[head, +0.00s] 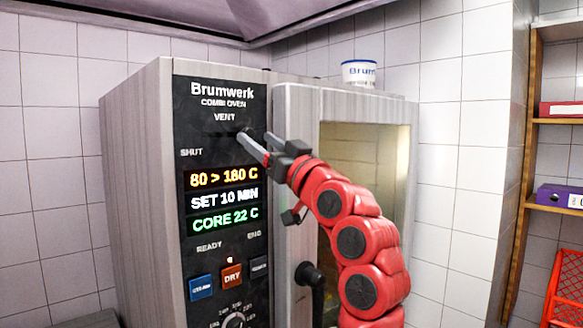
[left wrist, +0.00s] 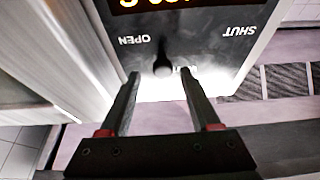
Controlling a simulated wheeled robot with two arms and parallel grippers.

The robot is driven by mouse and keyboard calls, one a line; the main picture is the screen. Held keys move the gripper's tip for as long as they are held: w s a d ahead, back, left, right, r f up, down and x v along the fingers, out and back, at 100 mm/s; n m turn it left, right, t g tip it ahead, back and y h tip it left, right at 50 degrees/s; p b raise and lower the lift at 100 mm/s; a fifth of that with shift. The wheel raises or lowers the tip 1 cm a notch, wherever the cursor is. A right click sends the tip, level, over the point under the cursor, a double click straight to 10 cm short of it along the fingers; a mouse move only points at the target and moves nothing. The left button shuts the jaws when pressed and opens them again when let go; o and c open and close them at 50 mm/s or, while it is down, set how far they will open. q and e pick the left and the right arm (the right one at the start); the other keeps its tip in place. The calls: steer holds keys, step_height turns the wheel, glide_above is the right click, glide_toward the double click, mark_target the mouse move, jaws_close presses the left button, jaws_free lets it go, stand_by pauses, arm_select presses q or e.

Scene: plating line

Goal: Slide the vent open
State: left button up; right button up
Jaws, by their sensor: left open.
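The combi oven (head: 140,150) has a black front panel with the word VENT near its top and SHUT at the panel's left. In the left wrist view, upside down, a dark round vent knob (left wrist: 162,67) stands between the OPEN and SHUT labels, nearer OPEN. My left gripper (head: 255,138) is open in front of the vent area and hides the OPEN label in the head view. In the wrist view its fingertips lie either side of the knob, with gaps. I cannot tell whether they reach around it in depth. My right gripper is out of view.
The oven door (head: 300,200) with its glass window and dark handle (head: 312,285) is right of the panel, partly behind my red arm. A white Brumwerk tub (head: 359,73) stands on top. A hood hangs above. Wooden shelves (head: 530,150) stand at the far right.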

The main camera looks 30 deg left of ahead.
arm_select(q)
steer(key=b+v, duration=0.4)
steer(key=v, duration=1.1)
steer(key=shift+d+f+b, duration=0.2)
steer(key=shift+d+b, duration=0.15)
steer(key=shift+d, duration=0.05)
